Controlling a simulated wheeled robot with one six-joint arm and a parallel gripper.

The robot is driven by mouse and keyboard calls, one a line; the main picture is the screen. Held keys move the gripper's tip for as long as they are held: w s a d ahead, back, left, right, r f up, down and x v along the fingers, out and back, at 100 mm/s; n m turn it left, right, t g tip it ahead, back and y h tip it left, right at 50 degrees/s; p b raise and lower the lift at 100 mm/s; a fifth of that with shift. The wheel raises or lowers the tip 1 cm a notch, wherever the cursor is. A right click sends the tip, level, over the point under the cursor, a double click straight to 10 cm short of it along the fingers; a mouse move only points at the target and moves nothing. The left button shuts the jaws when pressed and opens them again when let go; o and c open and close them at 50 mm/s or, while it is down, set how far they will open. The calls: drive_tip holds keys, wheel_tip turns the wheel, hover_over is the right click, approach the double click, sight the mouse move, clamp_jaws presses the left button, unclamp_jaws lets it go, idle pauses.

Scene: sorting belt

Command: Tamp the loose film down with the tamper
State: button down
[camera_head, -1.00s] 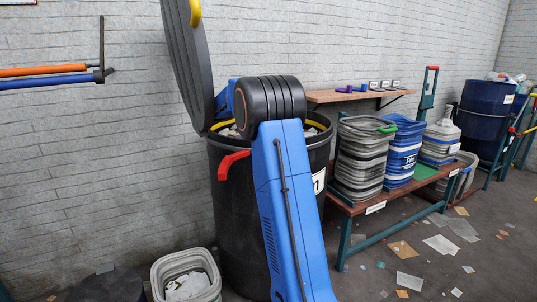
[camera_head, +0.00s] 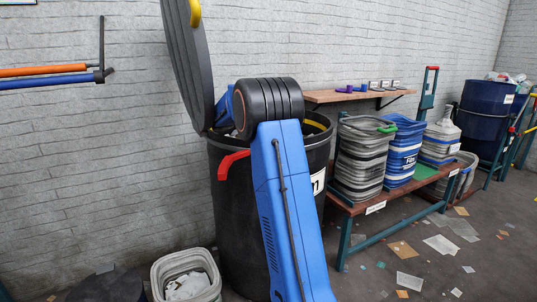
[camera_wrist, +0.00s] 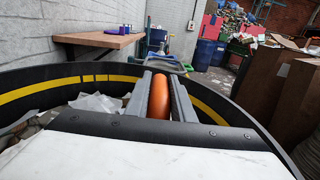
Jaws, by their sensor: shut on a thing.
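My gripper (camera_wrist: 160,84) is inside the mouth of a large black bin (camera_head: 235,215), shut on an orange handle, which I take to be the tamper (camera_wrist: 159,98). The tamper's lower part is hidden. Pale loose film (camera_wrist: 97,103) lies inside the bin, left of the gripper in the wrist view, below the yellow band of the inner wall. I cannot tell whether the tamper touches the film. In the head view my arm hides the gripper and most of the bin's mouth.
The bin's dark lid (camera_head: 187,62) stands open against the wall. A red handle (camera_head: 232,164) juts from the bin's side. A small pale bin (camera_head: 187,262) stands at front left. A bench with stacked tubs (camera_head: 360,160) and a wooden shelf (camera_head: 325,96) are at right.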

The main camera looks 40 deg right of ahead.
drive_tip(key=shift+r, duration=2.4)
wheel_tip(320, 180, up, 17)
idle(0.9)
